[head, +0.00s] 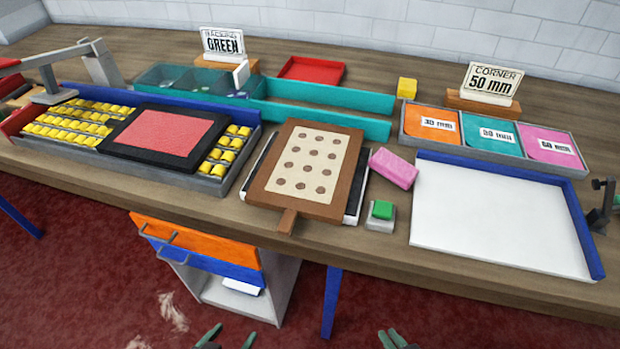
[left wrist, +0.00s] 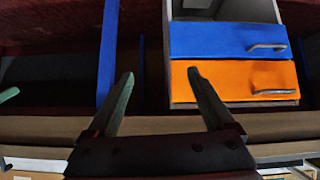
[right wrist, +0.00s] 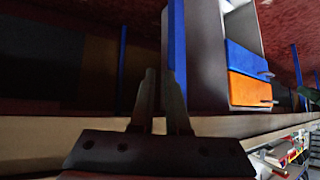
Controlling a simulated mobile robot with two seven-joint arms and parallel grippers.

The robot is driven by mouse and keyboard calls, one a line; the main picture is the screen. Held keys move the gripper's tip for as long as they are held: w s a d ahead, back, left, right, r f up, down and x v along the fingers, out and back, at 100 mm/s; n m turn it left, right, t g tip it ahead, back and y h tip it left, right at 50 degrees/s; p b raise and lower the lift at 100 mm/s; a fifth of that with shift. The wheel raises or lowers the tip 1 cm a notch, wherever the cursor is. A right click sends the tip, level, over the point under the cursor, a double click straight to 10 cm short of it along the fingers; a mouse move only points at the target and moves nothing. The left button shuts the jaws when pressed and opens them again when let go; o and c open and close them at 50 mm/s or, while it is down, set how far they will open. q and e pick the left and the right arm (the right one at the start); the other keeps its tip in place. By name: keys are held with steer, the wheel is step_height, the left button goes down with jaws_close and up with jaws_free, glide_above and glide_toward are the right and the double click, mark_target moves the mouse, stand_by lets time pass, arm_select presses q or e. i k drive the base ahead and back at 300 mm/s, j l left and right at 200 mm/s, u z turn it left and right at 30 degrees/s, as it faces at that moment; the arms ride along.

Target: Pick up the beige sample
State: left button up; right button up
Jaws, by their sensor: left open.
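The beige sample (head: 305,166) is a flat pale piece with rows of brown dots. It lies on a brown wooden board (head: 342,193) with a short handle toward the table's front edge. My left gripper (head: 229,339) is at the bottom of the head view, in front of the table and well short of the sample. It is open and empty, as its spread fingers in the left wrist view (left wrist: 160,74) show. My right gripper (head: 393,339) is also low in front of the table. Its fingers look close together in the right wrist view (right wrist: 159,75), with nothing seen between them.
A pink block (head: 394,168) and a green button (head: 382,209) sit right of the board. A white tray (head: 490,215) with blue edges lies further right. A grey tray (head: 199,184) of yellow pieces is left. Orange drawer (head: 205,240) and blue drawer hang below the table.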

mark_target(308, 172)
steer(key=k, duration=0.7)
steer(key=k+z, duration=0.1)
steer(key=z, duration=1.1)
steer(key=j, duration=2)
steer(key=k+j, duration=0.1)
steer(key=j, duration=1.9)
steer(key=i+j+z, duration=0.05)
